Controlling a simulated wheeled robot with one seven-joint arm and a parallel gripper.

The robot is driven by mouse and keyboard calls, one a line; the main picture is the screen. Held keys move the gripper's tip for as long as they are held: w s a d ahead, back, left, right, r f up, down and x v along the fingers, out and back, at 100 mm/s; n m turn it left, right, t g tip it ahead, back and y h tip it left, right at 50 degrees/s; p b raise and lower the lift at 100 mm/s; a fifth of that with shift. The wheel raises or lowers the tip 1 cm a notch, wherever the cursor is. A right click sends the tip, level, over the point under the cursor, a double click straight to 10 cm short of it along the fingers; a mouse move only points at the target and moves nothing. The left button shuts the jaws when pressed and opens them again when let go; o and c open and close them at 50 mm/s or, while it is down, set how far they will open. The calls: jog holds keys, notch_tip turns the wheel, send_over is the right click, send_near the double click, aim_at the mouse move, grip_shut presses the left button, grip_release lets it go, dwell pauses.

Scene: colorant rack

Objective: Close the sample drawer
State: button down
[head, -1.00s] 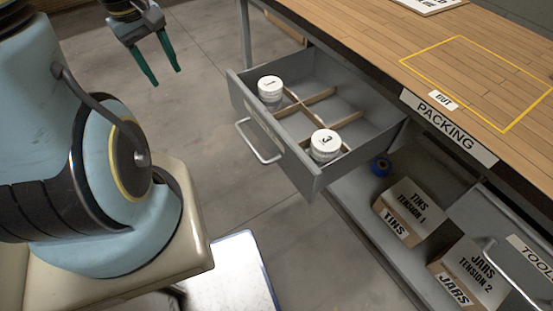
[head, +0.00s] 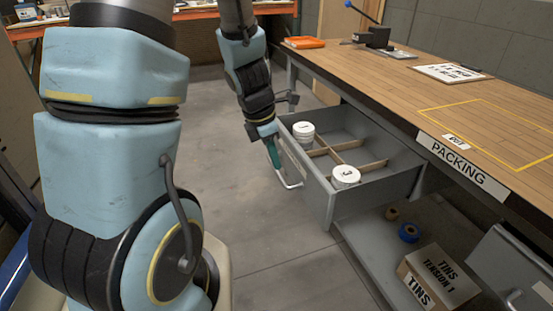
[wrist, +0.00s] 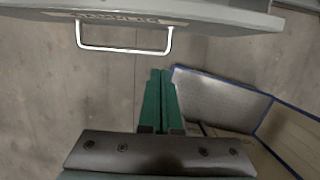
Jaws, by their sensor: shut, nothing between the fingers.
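The grey sample drawer (head: 318,195) is pulled out from under the bench in the head view. It holds thin wooden dividers and two white-lidded tins, tin 1 (head: 303,132) and tin 3 (head: 346,177). Its front and bright bar handle (wrist: 125,50) show at the top of the wrist view. My gripper (wrist: 160,72) has its green fingers together, empty, pointing at the drawer front just right of and below the handle.
The wooden bench top (head: 440,95) with a PACKING label is above the drawer. Below are a tins box (head: 437,277) and a blue tape roll (head: 409,233). Another drawer (head: 510,270) sits at the lower right. Floor left of the drawer is clear.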

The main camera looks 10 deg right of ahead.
aim_at(295, 171)
jog(key=b+x, duration=0.2)
jog(key=x, duration=0.4)
jog(key=shift+a+f, duration=0.1)
jog(key=shift+a, duration=0.05)
jog(key=shift+w+d+r+p, duration=0.15)
jog(key=shift+d+p, duration=0.1)
jog(key=shift+d, duration=0.45)
jog(key=shift+w+d+p, duration=0.1)
jog(key=shift+d+p, duration=0.15)
jog(key=shift+d, duration=0.45)
jog(key=shift+w+d+r+p, duration=0.15)
jog(key=shift+d+p, duration=0.1)
jog(key=shift+d, duration=0.4)
jog(key=shift+f, duration=0.1)
jog(key=shift+d, duration=0.1)
